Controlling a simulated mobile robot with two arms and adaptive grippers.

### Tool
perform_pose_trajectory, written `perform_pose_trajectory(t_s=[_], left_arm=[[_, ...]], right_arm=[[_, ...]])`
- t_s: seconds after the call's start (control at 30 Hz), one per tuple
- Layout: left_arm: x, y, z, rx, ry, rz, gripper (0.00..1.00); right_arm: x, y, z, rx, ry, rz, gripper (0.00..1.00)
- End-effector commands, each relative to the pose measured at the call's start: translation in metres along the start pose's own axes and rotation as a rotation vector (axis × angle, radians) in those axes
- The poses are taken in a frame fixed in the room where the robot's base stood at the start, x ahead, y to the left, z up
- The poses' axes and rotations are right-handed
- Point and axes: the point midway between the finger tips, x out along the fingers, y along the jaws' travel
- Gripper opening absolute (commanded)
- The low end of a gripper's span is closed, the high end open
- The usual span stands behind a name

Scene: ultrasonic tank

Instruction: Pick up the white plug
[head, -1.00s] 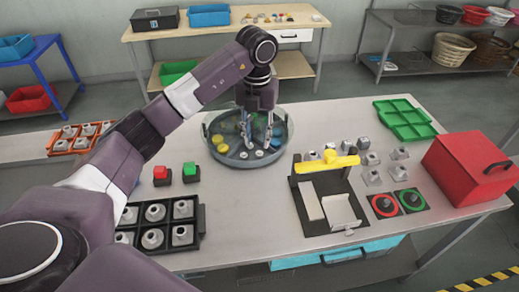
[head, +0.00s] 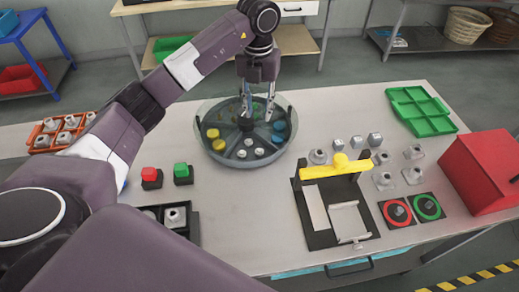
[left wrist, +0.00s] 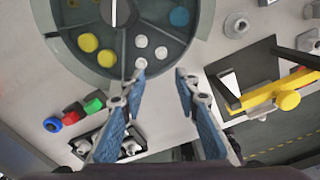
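A round tank with a clear wall (head: 207,150) stands on the table, divided into wedge compartments. Its front compartment holds small white plugs (head: 259,152). These white plugs (left wrist: 161,52) also show in the left wrist view, lying close together just beyond my fingertips. My left gripper (head: 258,115) is over the tank, its fingers pointing down. In the left wrist view the gripper (left wrist: 160,76) is open, with blue pads spread apart and nothing between them. Its height above the plugs is hard to tell. My right gripper is not in view.
Neighbouring compartments hold yellow plugs (head: 219,145) and blue plugs (head: 279,125). Right of the tank stand a black fixture with a yellow bar (head: 325,170) and several grey parts. A green tray (head: 420,110) and a red box (head: 482,172) are further right.

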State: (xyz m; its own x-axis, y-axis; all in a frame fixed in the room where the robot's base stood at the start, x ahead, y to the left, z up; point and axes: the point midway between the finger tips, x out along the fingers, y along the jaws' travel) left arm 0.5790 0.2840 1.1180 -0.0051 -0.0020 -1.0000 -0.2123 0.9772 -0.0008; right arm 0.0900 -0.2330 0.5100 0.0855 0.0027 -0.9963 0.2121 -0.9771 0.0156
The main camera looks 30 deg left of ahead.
Motion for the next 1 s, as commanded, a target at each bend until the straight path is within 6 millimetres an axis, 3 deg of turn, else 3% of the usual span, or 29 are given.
perform_pose_trajectory(t_s=[0.27, 0.7, 0.83, 1.0], left_arm=[[0.023, 0.000, 0.000, 0.000, -0.001, -0.001, 0.29], [0.084, 0.000, 0.000, 0.000, -0.001, 0.000, 0.29], [0.092, 0.000, 0.000, 0.000, -0.001, -0.001, 0.29], [0.103, 0.000, 0.000, -0.001, 0.003, 0.001, 0.29]], right_arm=[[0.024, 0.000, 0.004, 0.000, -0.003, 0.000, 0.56], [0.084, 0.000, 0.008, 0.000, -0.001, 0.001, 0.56], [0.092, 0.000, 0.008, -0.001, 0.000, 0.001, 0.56], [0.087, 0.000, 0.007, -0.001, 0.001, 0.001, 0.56]])
